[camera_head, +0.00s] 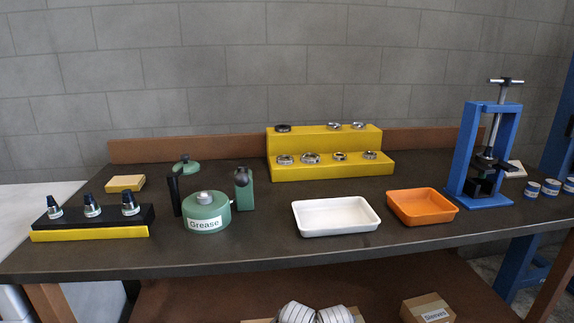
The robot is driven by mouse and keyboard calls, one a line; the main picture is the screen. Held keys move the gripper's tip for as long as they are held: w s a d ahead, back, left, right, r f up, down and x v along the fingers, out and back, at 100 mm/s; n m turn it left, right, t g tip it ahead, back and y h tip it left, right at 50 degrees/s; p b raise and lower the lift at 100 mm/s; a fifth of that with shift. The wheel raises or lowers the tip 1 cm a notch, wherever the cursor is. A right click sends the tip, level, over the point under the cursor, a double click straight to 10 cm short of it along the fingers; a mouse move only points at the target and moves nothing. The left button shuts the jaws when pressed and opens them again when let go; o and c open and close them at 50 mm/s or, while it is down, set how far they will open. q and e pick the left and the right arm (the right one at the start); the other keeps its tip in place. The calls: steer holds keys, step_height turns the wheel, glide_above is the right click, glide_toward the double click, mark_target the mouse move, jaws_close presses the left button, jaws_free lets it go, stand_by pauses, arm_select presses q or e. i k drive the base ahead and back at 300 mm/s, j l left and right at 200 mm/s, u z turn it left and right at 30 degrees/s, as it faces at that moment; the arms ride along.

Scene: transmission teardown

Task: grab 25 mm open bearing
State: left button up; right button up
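Several ring-shaped bearings sit on a yellow two-step stand (330,173) at the back middle of the bench. The upper step holds a dark ring (283,128) at left and two silver rings (334,126) (358,125) at right. The lower step carries a row of silver rings, from the leftmost ring (285,160) and a larger ring (310,158) to two smaller rings (340,156) (371,155). They are too small to tell which is the 25 mm open bearing. Neither of my grippers is in view.
A white tray (335,231) and an orange tray (424,219) stand before the stand. A blue press (468,155) is at right. A green grease pot (206,218) and a black-and-yellow tool holder (90,232) are at left.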

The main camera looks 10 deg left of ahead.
mark_target(367, 154)
steer(key=l+u, duration=0.15)
steer(key=u, duration=0.4)
steer(key=l+u, duration=0.3)
steer(key=l, duration=0.2)
steer(key=l+u, duration=0.3)
steer(key=l, duration=0.2)
steer(key=k+l, duration=0.1)
steer(key=l, duration=0.35)
steer(key=l+u, duration=0.1)
steer(key=l, duration=0.3)
steer(key=k+l, duration=0.15)
steer(key=l, duration=0.3)
steer(key=k+l+u, duration=0.1)
steer(key=l, duration=0.3)
steer(key=k+l, duration=0.1)
steer(key=l, duration=0.35)
steer(key=k+l, duration=0.1)
steer(key=l, duration=0.3)
steer(key=k+l+u, duration=0.1)
steer(key=l, duration=0.3)
steer(key=k+l, duration=0.15)
steer(key=l, duration=0.3)
steer(key=u, duration=0.05)
